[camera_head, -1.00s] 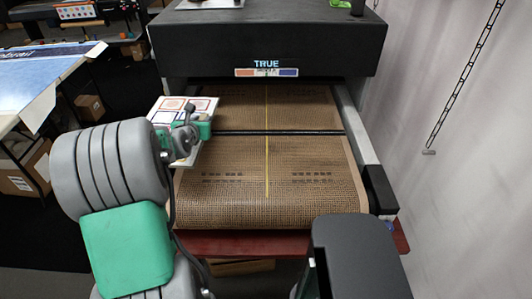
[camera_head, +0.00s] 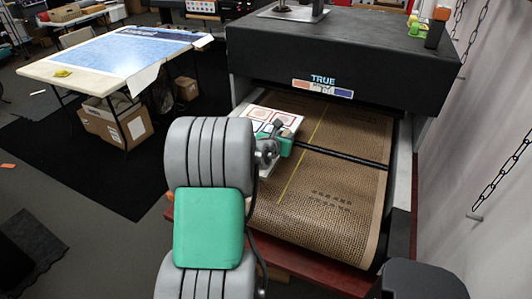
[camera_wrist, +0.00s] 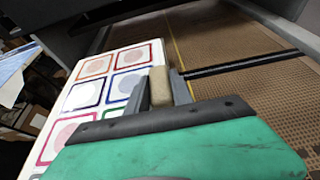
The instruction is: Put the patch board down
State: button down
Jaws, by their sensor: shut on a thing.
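The patch board (camera_head: 280,117) is a white panel with rows of red, blue and green outlined squares with pale round patches. It also shows in the wrist view (camera_wrist: 102,92), left of and beyond my fingers. My gripper (camera_head: 274,132) is at the board's near right side, over the left edge of the dryer belt. In the wrist view my gripper (camera_wrist: 161,86) is shut on a tan block that appears to be the board's handle. The board's underside is hidden, so I cannot tell whether it touches anything below.
The brown mesh belt (camera_head: 335,200) of the black dryer (camera_head: 340,55) is bare right of the board, with a dark bar across it. A white table (camera_head: 50,68) with a blue printed sheet (camera_head: 130,50) stands left. A chain (camera_head: 500,175) hangs on the right.

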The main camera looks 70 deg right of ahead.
jog(key=f, duration=0.7)
jog(key=shift+w+f, duration=0.2)
jog(key=c, duration=1.1)
grip_release()
jog(key=shift+f, duration=0.15)
jog(key=shift+a+r, duration=0.2)
jog(key=shift+r, duration=0.05)
jog(key=v, duration=1.1)
jog(key=shift+a+r, duration=0.1)
jog(key=shift+a, duration=0.15)
jog(key=w+a+r+m+t+y, duration=0.1)
jog(key=w+a+m+t+y, duration=0.3)
jog(key=w+a, duration=0.75)
jog(key=w+a+r+m+t+y, duration=0.25)
jog(key=w+a+m, duration=0.35)
jog(key=w+a, duration=0.55)
jog(key=s+a+r+m+y, duration=0.1)
jog(key=a+m+y, duration=0.1)
jog(key=a, duration=0.7)
jog(key=s+a+m+g+y, duration=0.1)
jog(key=a+m+y, duration=0.1)
jog(key=a, duration=0.7)
jog(key=s+a+r+m+y, duration=0.1)
jog(key=a+m+y, duration=0.1)
jog(key=a, duration=0.8)
jog(key=shift+r+m+g+y, duration=0.25)
jog(key=shift+r+m+y, duration=0.05)
jog(key=shift+r+y, duration=0.15)
